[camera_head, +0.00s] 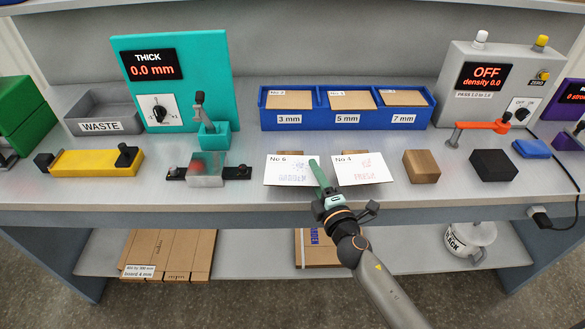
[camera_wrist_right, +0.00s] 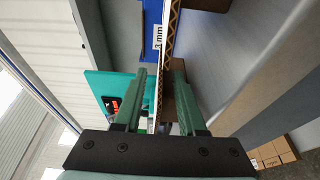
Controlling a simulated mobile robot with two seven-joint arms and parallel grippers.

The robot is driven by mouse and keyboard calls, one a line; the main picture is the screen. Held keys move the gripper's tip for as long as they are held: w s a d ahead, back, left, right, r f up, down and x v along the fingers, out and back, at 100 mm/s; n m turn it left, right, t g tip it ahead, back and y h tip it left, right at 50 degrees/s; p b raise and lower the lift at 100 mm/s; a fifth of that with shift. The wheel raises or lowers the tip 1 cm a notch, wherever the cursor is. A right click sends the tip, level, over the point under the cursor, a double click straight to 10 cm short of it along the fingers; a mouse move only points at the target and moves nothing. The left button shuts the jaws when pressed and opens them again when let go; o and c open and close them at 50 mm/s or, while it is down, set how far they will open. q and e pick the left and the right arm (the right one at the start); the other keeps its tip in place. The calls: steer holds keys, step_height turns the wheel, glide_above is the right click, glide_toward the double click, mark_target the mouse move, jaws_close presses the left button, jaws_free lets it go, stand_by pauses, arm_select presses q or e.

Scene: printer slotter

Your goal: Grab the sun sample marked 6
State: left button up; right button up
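The sample marked No 6 (camera_head: 288,172) is a white-faced card on the bench front, left of the sample marked No 4 (camera_head: 358,170). My right gripper (camera_head: 317,172) is at the right edge of No 6, between the two cards. In the right wrist view its green fingers (camera_wrist_right: 161,95) stand apart, with a thin corrugated board edge (camera_wrist_right: 171,38) running between them. I see gaps beside the board, and cannot tell whether either finger touches it. My left gripper is not in view.
Behind the cards is a blue tray (camera_head: 347,105) with bins labelled 3, 5 and 7 mm. A wooden block (camera_head: 422,167) and a black block (camera_head: 494,166) sit to the right. A clamp fixture (camera_head: 207,170) sits to the left, before the teal thickness gauge (camera_head: 205,75).

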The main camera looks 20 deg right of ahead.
jaws_close()
stand_by(0.6)
